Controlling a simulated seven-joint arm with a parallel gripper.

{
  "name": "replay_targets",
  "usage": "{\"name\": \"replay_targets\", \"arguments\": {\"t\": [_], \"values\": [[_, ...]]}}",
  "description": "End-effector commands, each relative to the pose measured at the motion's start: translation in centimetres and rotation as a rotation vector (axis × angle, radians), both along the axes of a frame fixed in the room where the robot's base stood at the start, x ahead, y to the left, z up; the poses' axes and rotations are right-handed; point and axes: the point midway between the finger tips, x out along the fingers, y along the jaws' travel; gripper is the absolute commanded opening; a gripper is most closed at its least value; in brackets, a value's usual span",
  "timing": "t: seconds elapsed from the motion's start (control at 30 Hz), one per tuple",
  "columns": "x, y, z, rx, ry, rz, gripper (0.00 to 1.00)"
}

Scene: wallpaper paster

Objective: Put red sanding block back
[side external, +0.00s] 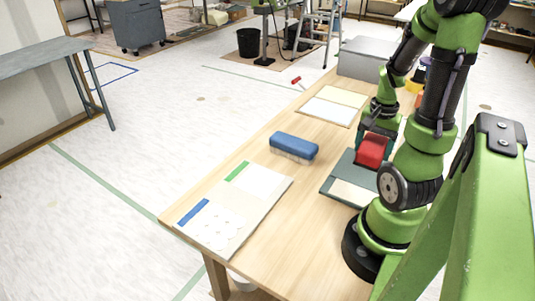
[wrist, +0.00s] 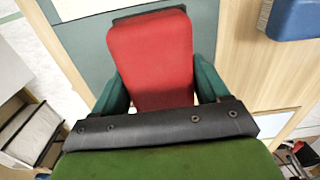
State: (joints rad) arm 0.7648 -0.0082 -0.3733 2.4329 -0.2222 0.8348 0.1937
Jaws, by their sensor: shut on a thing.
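The red sanding block (side external: 371,150) is in the side external view, right of the table's middle, over a dark green-grey board with a pale panel (side external: 352,192). In the wrist view the red block (wrist: 150,60) fills the middle, between the two green fingers of my gripper (wrist: 158,88). My gripper is shut on the block. In the side external view the fingers (side external: 372,136) are partly hidden by the block and my arm. I cannot tell whether the block touches the board below it.
A blue block with a pale underside (side external: 293,147) stands on the wooden table (side external: 235,262). A board with green and blue strips (side external: 236,205) lies at the front left. A cream and white board (side external: 334,104) and a grey box (side external: 364,60) are farther back. Bare wood lies between the boards.

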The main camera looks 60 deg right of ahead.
Motion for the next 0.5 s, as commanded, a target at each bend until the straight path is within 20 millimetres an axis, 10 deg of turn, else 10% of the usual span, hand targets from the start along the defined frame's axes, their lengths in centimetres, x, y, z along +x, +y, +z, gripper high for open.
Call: {"name": "replay_targets", "arguments": {"t": [0.5], "values": [[0.0,0.0,-6.1,0.001,0.002,0.001,0.43]]}}
